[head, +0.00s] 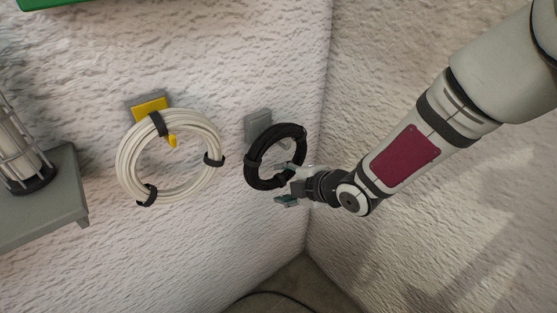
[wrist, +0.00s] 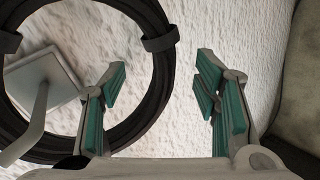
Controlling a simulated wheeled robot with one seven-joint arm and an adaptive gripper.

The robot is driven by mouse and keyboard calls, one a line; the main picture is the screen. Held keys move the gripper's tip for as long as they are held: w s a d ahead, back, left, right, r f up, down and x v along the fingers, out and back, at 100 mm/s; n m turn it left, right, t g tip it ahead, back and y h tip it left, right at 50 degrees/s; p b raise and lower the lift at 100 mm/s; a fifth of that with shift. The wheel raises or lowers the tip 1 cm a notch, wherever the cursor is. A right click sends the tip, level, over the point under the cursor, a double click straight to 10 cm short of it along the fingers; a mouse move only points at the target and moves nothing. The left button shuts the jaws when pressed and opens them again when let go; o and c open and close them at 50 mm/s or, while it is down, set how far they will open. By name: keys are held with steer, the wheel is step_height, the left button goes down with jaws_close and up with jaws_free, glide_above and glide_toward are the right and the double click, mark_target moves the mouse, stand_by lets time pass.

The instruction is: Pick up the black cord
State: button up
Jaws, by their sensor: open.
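The black cord (head: 253,168) is a coiled ring bound with black ties, hanging on a grey wall hook (head: 257,122). In the wrist view the black cord (wrist: 163,75) fills the left side as a large ring, with the grey hook (wrist: 42,88) inside it. My gripper (head: 287,184) is at the coil's lower right in the head view. In the wrist view my gripper (wrist: 160,88) is open, with teal finger pads apart. The left finger overlaps the ring's opening and the ring's right side shows between the fingers. I cannot tell whether the fingers touch the cord.
A white cable coil (head: 128,165) with black ties hangs on a yellow hook (head: 151,108) to the left. A grey shelf (head: 55,200) at far left holds a caged lamp (head: 20,150). The rough white walls meet in a corner just right of the black cord.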

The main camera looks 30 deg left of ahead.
mark_target(276, 182)
steer(key=b+x, duration=0.1)
steer(key=x, duration=0.4)
steer(key=shift+a+f, duration=0.1)
jaws_close()
